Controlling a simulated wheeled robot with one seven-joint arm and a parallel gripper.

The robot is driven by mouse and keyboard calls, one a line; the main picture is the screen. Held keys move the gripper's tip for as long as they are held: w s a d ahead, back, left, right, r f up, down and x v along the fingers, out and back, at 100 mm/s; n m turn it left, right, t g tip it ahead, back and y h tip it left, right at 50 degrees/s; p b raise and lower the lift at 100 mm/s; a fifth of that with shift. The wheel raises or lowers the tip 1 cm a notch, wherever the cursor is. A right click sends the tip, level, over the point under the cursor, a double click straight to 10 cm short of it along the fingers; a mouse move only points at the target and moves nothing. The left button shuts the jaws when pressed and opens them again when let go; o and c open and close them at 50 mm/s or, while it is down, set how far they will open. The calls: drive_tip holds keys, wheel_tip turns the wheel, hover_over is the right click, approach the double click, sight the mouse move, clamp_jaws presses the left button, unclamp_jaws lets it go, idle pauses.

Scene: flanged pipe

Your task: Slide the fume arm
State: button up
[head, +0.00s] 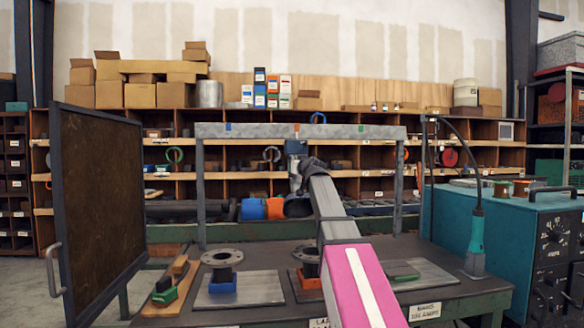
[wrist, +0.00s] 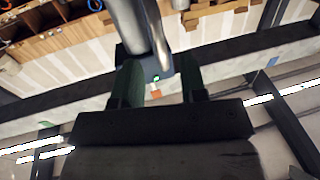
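The fume arm hangs from a blue-grey carriage block (head: 297,147) under a grey overhead rail (head: 250,131), near the orange mark at its middle. Its lower end, seemingly a grey hood (head: 297,207), is partly hidden behind my arm. In the wrist view the block (wrist: 158,72) shows a small green light, with a silver tube (wrist: 128,25) beside it. My gripper (wrist: 158,75) has two dark green fingers spread apart. The left finger overlaps the block; a gap shows at the right finger. In the head view my gripper (head: 311,165) is close to the block; contact is unclear.
The rail has a blue mark (head: 228,127) at left and a green mark (head: 361,127) at right. A dark framed screen (head: 100,200) stands at left, a teal machine (head: 520,240) at right. Flanges (head: 222,257) and plates lie on the bench (head: 440,265) below.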

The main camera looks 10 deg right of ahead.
drive_tip(key=w, duration=0.2)
drive_tip(key=w+a, duration=0.1)
drive_tip(key=w, duration=0.2)
drive_tip(key=shift+w, duration=0.1)
clamp_jaws()
drive_tip(key=shift+d, duration=0.1)
drive_tip(key=d, duration=4.4)
drive_tip(key=shift+d, duration=0.2)
